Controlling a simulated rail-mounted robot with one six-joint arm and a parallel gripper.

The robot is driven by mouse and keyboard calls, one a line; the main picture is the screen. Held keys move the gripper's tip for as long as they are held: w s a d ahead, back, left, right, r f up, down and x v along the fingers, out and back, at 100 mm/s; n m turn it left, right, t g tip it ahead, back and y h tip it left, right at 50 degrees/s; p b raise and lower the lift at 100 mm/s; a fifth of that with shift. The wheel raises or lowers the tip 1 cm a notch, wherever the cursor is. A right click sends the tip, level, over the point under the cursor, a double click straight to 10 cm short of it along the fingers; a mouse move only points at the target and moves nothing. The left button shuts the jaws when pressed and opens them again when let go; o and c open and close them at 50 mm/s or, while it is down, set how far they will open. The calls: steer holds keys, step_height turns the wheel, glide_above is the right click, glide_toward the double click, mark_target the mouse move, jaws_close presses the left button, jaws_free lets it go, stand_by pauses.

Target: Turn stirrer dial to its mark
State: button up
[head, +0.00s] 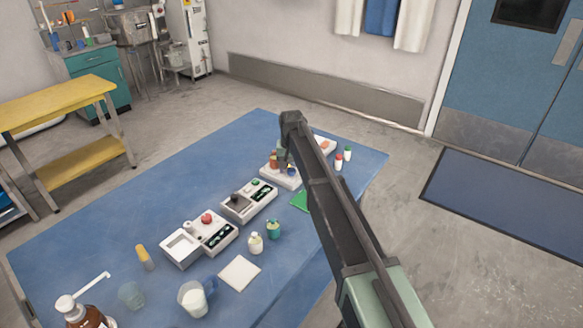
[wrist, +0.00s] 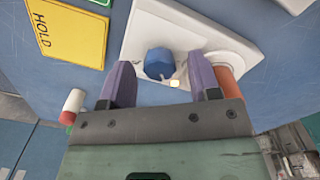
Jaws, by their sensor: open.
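The stirrer dial is a blue round knob (wrist: 158,60) on a white device (wrist: 140,30) in the wrist view. A small pale yellow spot (wrist: 174,83) shows beside the knob's lower right edge; I cannot tell whether it is the mark. My gripper (wrist: 160,68) is open, with one purple finger on each side of the knob and gaps visible between. In the head view the white device (head: 290,183) stands at the far right part of the table, with the blue knob (head: 291,170) partly hidden by my arm and gripper (head: 284,165).
An orange-brown cylinder (wrist: 228,85) stands close to the right finger, and a red-capped vial (wrist: 73,105) left of the gripper. A yellow HOLD card (wrist: 67,35) lies nearby.

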mark_target(292, 170)
step_height(292, 170, up, 11)
steer(key=p, duration=1)
steer(key=shift+p, duration=0.35)
steer(key=shift+f, duration=0.1)
steer(key=s+d, duration=0.7)
steer(key=s, duration=0.4)
steer(key=s+d, duration=0.8)
steer(key=s, duration=0.4)
steer(key=s+d, duration=0.8)
steer(key=s, duration=0.3)
steer(key=shift+s, duration=0.4)
